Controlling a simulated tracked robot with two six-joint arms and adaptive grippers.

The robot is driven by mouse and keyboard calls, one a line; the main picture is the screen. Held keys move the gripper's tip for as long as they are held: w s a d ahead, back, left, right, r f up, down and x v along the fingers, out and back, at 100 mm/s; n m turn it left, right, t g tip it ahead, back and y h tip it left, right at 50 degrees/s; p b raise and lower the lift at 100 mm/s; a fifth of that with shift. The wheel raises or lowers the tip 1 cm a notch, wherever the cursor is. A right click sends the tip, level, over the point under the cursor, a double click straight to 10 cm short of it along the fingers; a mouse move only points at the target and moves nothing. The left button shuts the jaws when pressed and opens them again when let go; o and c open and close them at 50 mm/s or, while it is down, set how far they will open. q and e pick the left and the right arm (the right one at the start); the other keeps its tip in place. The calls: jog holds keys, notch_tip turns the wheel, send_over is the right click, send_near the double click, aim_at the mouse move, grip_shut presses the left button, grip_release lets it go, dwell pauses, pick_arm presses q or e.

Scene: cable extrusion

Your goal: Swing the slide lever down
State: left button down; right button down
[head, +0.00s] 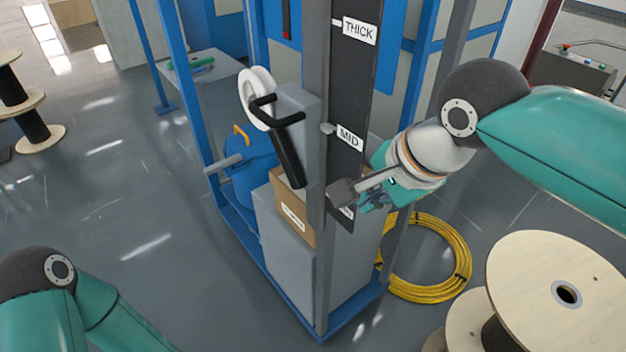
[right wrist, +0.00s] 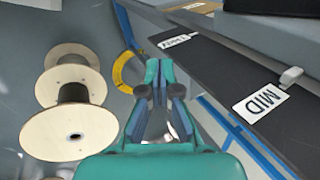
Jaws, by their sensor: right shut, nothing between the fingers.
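A grey lever rod (head: 375,180) with a dark grey block (head: 342,192) at its left end shows in the head view, low on a dark upright panel (head: 352,75) marked THICK, MID and a partly hidden lowest label. My right gripper (head: 374,187) is at the rod, by the lowest label; I cannot tell whether they touch. The right wrist view shows its teal fingers (right wrist: 160,75) closed together at the tips, holding nothing. A small grey tab (head: 327,128) sits beside the MID label. My left gripper is out of view.
A black crank handle (head: 288,155) hangs left of the panel. Blue frame posts (head: 180,85) surround the machine. The left floor is largely clear.

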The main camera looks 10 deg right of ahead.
notch_tip(320, 180, down, 30)
jog(key=s+d+g, duration=0.2)
jog(key=s+g, duration=0.1)
jog(key=g, duration=0.4)
jog(key=s+a+f+n+y, duration=0.1)
jog(key=s+a+f+n, duration=0.15)
jog(key=s+f, duration=0.5)
jog(key=s+a+f+n+y, duration=0.15)
jog(key=s+f+n, duration=0.3)
jog(key=f, duration=0.55)
jog(key=w+n+t, duration=0.2)
jog(key=w+n, duration=0.1)
jog(key=n, duration=0.1)
jog(key=shift+w+d+f+t+h, duration=0.2)
jog(key=shift+w+d+t+h, duration=0.05)
jog(key=shift+d+t+h, duration=0.15)
jog(key=shift+s, duration=0.1)
